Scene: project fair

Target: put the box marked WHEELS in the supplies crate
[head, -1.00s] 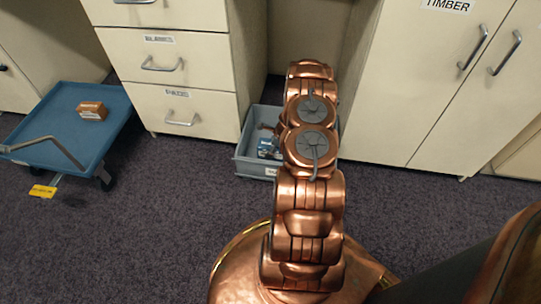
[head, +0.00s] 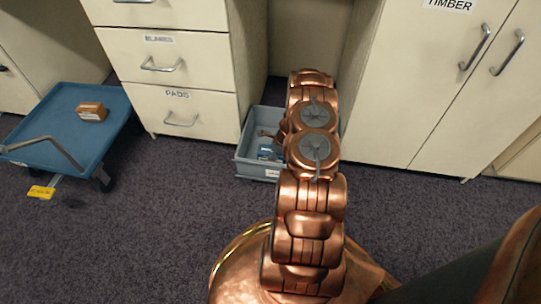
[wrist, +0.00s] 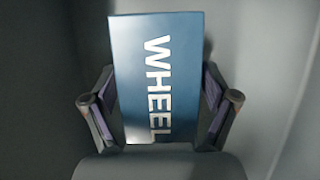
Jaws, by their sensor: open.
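The blue box with white lettering (wrist: 158,45) fills the middle of the wrist view. Its letters read WHEEL, and the end of the word is hidden at the bottom. My gripper (wrist: 160,82) is open, with one finger on each side of the box. In the head view the blue box (head: 266,153) shows inside the grey crate (head: 247,168) on the floor. The crate's white label is mostly unreadable. My arm hides the crate's right part and most of the gripper.
A blue flat cart (head: 58,122) at the left carries an orange-brown box (head: 92,111). A drawer cabinet (head: 185,75) stands left of the crate, and a cupboard marked TIMBER (head: 420,90) stands right.

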